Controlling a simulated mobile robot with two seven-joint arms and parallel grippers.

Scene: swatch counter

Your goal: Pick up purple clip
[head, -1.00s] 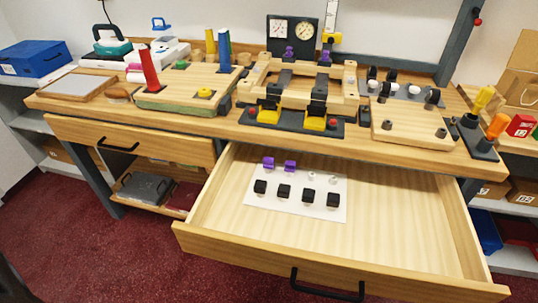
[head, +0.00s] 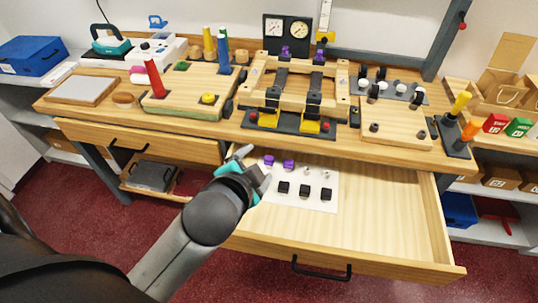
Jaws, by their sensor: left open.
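Two small purple clips lie at the back of a white card in the open drawer: a left purple clip (head: 269,160) and a right purple clip (head: 289,164). Two more purple clips (head: 285,53) sit up on the wooden frame on the counter; I cannot tell which one is meant. My left gripper (head: 258,164) is open over the left edge of the drawer, just left of the left purple clip in the picture. I cannot tell its height above the card. My right gripper is not in view.
The white card (head: 318,204) also holds several black clips (head: 305,190) and small white pieces. The open drawer (head: 395,215) is bare to the right. Its left wall is partly behind my left arm. The counter above holds a wooden frame (head: 341,98), a red cone (head: 154,78) and boards.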

